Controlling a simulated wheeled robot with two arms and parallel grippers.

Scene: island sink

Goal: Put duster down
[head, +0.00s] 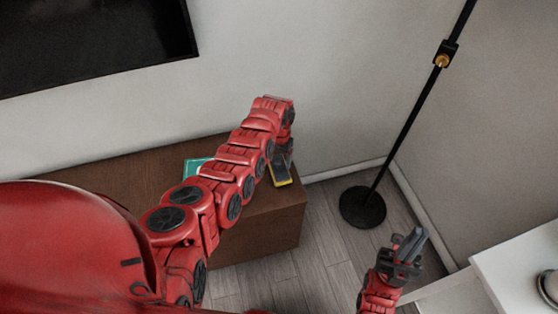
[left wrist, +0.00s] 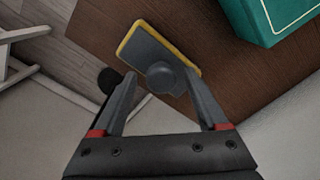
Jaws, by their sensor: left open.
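The duster (left wrist: 140,45) is a dark flat block with a yellow rim and a round grey knob. It lies on the brown cabinet (left wrist: 228,75) near its edge. It also shows in the head view (head: 281,178) at the cabinet's right end, partly behind my left gripper (head: 288,157). In the left wrist view, my left gripper (left wrist: 160,82) is open, with its fingers on either side of the knob and visible gaps. My right gripper (head: 409,243) is over the floor at the lower right, away from the duster; its finger gap is unclear.
A green box (left wrist: 275,18) lies on the cabinet beside the duster. A black floor lamp (head: 362,207) stands right of the cabinet. A white table (head: 515,262) is at the lower right. A dark screen (head: 90,40) hangs on the wall.

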